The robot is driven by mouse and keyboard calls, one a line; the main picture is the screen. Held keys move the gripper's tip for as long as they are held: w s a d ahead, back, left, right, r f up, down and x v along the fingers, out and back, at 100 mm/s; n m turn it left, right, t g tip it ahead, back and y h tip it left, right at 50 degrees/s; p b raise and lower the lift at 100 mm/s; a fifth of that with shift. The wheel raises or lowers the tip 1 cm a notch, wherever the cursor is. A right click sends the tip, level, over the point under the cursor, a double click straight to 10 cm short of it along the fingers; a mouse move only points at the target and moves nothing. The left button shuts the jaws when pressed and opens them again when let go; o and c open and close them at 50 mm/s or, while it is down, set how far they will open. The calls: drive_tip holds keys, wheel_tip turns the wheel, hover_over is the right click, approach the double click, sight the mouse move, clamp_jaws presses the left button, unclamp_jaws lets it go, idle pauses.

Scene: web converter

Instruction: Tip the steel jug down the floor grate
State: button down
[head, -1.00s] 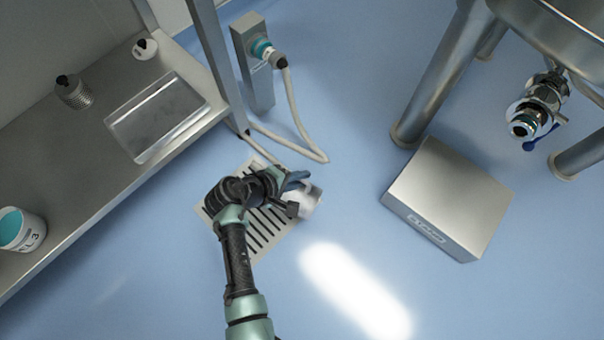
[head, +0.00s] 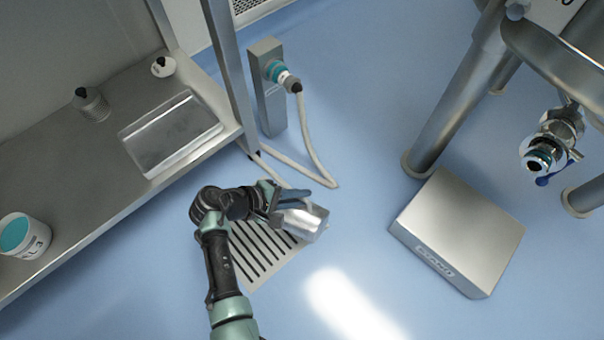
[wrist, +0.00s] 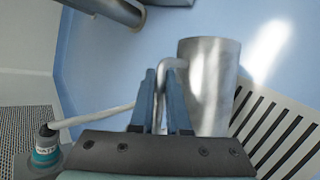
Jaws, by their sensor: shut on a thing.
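The steel jug (head: 303,219) is in my gripper (head: 279,200), over the right edge of the floor grate (head: 262,258) in the head view. The jug looks tilted there, with its mouth toward the right; its contents are hidden. In the wrist view my gripper (wrist: 167,100) is shut on the jug's handle, and the jug's body (wrist: 210,85) is right of the fingers. The grate's slots (wrist: 278,132) show at the lower right, beyond the jug. I cannot tell whether anything pours.
A steel bench at left holds a tray (head: 172,135) and a tub with teal contents (head: 24,235). A post with a plugged cable (head: 268,85) stands behind the grate. A steel step (head: 458,232) and a legged vessel (head: 560,55) are at right. Blue floor is clear between.

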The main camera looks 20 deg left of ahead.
drive_tip(key=shift+a+r, duration=0.15)
drive_tip(key=shift+a, duration=0.05)
drive_tip(key=shift+a+r+n+h+b, duration=0.2)
drive_tip(key=shift+a+n+h+b, duration=0.1)
drive_tip(key=shift+a+h+b, duration=0.25)
drive_tip(key=shift+r, duration=0.1)
drive_tip(key=shift+d+p, duration=0.1)
drive_tip(key=shift+p, duration=0.3)
idle(0.3)
